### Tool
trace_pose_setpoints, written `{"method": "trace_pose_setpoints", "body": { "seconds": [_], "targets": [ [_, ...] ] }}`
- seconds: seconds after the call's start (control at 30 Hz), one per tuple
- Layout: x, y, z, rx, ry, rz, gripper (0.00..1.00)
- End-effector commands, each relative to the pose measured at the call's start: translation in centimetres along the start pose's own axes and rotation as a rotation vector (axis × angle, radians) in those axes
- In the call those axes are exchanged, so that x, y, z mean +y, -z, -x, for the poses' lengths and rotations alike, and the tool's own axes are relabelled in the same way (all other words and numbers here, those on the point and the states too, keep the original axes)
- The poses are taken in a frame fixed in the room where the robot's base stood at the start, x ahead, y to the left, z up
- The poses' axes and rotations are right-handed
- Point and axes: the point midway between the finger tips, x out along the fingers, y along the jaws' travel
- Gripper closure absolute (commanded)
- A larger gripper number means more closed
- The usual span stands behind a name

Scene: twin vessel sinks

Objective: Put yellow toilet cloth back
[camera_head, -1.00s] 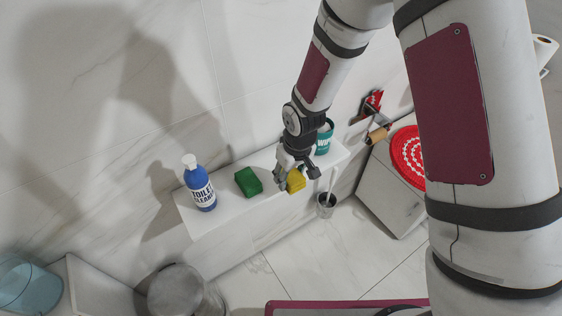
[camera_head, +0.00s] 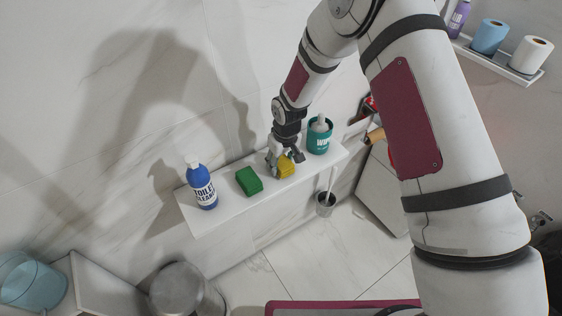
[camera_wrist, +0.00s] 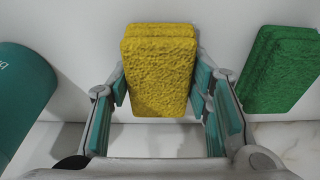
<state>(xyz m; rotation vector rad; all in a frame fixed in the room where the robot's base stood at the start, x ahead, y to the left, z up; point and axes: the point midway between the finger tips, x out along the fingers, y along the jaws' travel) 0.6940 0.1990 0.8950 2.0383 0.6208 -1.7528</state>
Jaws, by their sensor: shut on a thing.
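The yellow cloth (camera_head: 286,170) is a thick sponge-like block at the ledge, between the green block and the teal wipes tub. My gripper (camera_head: 285,162) is around it from above. In the wrist view the yellow cloth (camera_wrist: 160,70) lies between the two teal-padded fingers of my gripper (camera_wrist: 162,100), which are shut on its sides. Whether its underside touches the ledge I cannot tell.
A white ledge (camera_head: 232,208) carries a green block (camera_head: 249,181), a blue toilet cleaner bottle (camera_head: 202,187) and a teal wipes tub (camera_head: 319,139). A toilet brush holder (camera_head: 325,205) stands below. Bare ledge shows between the blocks.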

Motion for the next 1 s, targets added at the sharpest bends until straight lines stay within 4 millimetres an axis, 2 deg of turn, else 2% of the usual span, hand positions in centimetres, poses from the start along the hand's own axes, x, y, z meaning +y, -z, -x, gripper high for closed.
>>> {"method": "trace_pose_setpoints", "body": {
  "seconds": [0.27, 0.3, 0.37, 0.77, 0.87, 1.0],
  "targets": [
    [0.0, 0.0, -0.4, -0.001, 0.0, 0.0, 0.85],
    [0.0, -0.1, -0.3, 0.0, 0.0, 0.0, 0.46],
    [0.0, -0.1, -0.3, 0.0, 0.0, 0.0, 0.35],
    [0.0, 0.1, 0.3, 0.002, 0.0, 0.0, 0.35],
    [0.0, 0.2, 1.4, 0.003, -0.001, 0.0, 0.35],
    [0.1, 0.2, 3.9, 0.005, -0.002, 0.001, 0.35]
  ]
}}
